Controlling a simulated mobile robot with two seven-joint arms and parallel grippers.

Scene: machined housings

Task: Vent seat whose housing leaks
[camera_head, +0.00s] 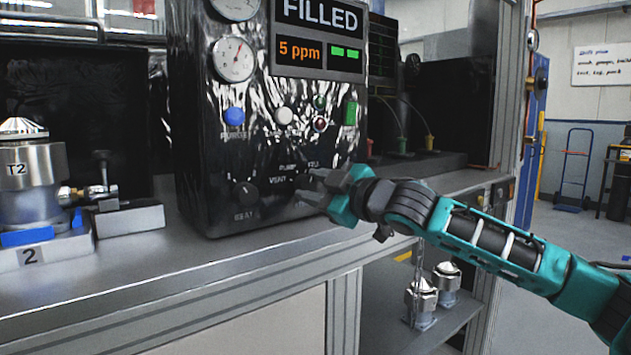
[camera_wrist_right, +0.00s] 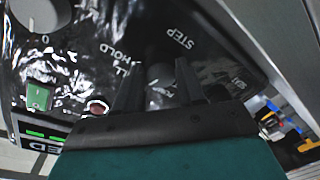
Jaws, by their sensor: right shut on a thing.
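My right gripper (camera_head: 313,186) is at the lower right of the black control box (camera_head: 215,140), at its selector labelled with VENT, PURGE and HOLD. In the right wrist view, its two fingers (camera_wrist_right: 157,76) are closed around a dark round knob (camera_wrist_right: 161,74); the knob is mostly hidden in the head view. The box's display (camera_head: 318,38) reads FILLED and 5 ppm, with two green bars. A metal housing (camera_head: 28,180) marked T2 stands upright on the seat (camera_head: 32,257) marked 2 at the left. My left gripper is not seen.
A second knob (camera_head: 245,194) sits left of my gripper. Blue (camera_head: 234,116), white and green buttons and two dials are on the box. A valve fitting (camera_head: 104,182) stands beside the housing. Metal housings (camera_head: 422,295) stand on a shelf below. The bench front (camera_head: 200,285) is clear.

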